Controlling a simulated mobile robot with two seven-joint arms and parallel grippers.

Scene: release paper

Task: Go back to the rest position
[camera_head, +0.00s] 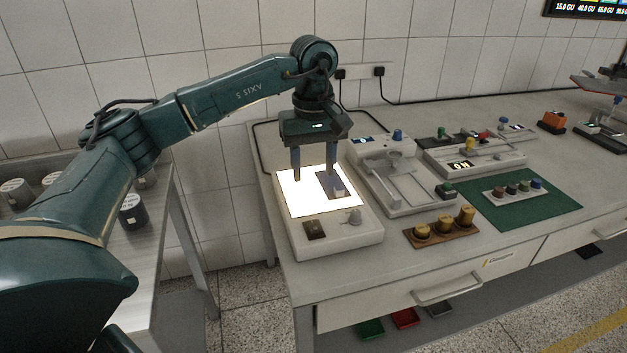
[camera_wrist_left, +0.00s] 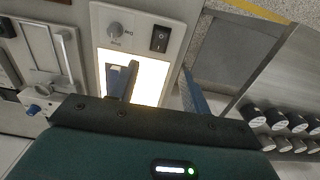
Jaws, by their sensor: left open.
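My left gripper (camera_head: 313,172) is open and points down over the lit white panel (camera_head: 297,201) of a light box at the left end of the bench. A small dark grey plate with a light block (camera_head: 339,190) lies on the right part of the panel, beside the right finger. In the left wrist view the gripper (camera_wrist_left: 155,88) has its fingers apart, with the glowing panel (camera_wrist_left: 150,77) beneath them. One finger covers part of the dark plate there. I cannot tell whether the fingers touch anything. My right gripper is not in view.
A balance-like device (camera_head: 393,178) stands right of the light box. A wooden block with brass weights (camera_head: 440,229) is at the front edge. A green mat (camera_head: 520,205) lies farther right. A metal table (camera_head: 165,240) with dark cylinders is on the left. White tiled wall behind.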

